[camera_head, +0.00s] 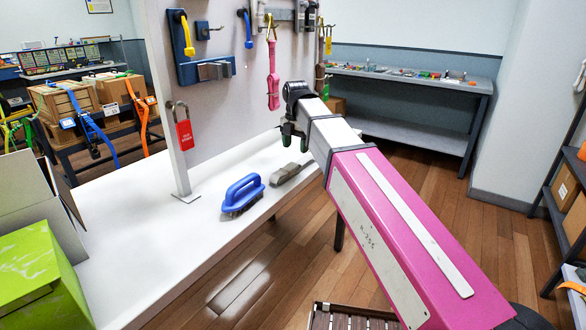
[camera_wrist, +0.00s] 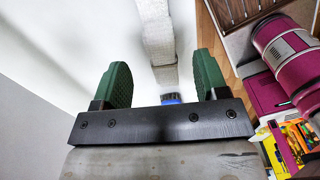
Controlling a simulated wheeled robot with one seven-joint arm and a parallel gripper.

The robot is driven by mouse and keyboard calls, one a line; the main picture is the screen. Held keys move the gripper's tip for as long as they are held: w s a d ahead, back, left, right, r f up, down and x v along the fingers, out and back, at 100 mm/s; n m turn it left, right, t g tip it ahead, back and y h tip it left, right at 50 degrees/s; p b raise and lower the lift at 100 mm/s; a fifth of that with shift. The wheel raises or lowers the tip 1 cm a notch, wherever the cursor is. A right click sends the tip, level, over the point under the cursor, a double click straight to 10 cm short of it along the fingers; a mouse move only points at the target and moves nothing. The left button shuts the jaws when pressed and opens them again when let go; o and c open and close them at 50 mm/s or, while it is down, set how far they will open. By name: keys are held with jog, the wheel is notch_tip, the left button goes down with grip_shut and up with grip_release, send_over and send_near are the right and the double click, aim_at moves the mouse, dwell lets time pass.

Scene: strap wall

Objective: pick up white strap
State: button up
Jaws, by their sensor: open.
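A pale, off-white webbing strap (camera_wrist: 157,35) shows in the wrist view, running down from the top edge into the space between my gripper's fingers. My gripper (camera_wrist: 163,82) is open, with one green finger on each side of the strap and a gap on both sides. In the head view my gripper (camera_head: 292,136) is in front of the panel, above the white table. I cannot make out the white strap clearly there; my arm covers part of that area.
A pink strap (camera_head: 273,78) hangs on the panel (camera_head: 225,100) close to my gripper. A blue brush (camera_head: 243,194) and a grey tool (camera_head: 285,174) lie on the white table (camera_head: 150,240). A green box (camera_head: 40,280) stands at front left.

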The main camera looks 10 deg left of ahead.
aim_at(295, 165)
jog(key=shift+w+a+f, duration=0.1)
jog(key=shift+a+f, duration=0.05)
jog(key=shift+f, duration=4.05)
jog(key=c, duration=1.1)
